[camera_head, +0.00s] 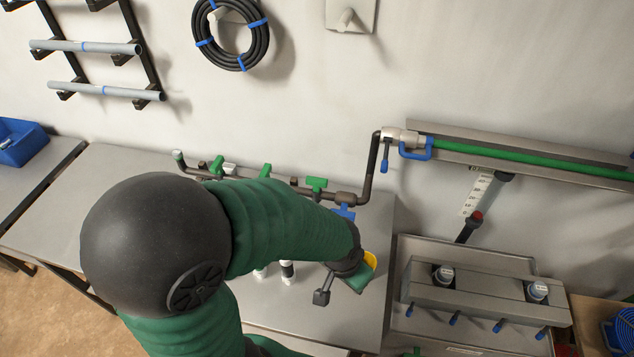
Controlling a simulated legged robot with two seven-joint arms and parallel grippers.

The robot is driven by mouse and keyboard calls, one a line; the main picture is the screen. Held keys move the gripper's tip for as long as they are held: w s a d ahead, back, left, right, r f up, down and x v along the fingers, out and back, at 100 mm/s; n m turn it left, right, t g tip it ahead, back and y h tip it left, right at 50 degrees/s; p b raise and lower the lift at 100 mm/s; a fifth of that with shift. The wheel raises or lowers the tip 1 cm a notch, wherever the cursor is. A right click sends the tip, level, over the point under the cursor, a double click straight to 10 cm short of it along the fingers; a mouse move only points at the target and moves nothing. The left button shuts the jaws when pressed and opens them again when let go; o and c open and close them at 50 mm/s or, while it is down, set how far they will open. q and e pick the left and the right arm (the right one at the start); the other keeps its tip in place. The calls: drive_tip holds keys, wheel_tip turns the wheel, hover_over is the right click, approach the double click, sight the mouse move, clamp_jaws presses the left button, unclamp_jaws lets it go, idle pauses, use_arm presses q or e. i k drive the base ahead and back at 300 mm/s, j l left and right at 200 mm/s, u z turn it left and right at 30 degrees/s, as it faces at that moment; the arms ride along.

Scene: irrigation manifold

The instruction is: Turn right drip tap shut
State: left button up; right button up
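A dark pipe manifold runs along the back of the metal table, with green taps on it. The rightmost green tap (317,184) stands on the pipe, in the clear above my arm; its exact handle angle is hard to tell. Two other green taps, a middle one (265,171) and a left one (217,165), sit further left. A blue tap (345,212) is partly hidden by my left forearm. My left gripper (340,287) is over the table, in front of and apart from the rightmost green tap. Its fingers are not clear. My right gripper is not in view.
A yellow and green item (371,261) shows beside my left wrist. A grey manifold box (480,297) is at the right. A green pipe (520,160) runs along the wall; a coiled black hose (232,35) hangs above.

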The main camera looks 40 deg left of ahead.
sight(317, 182)
drive_tip(key=u, duration=1.35)
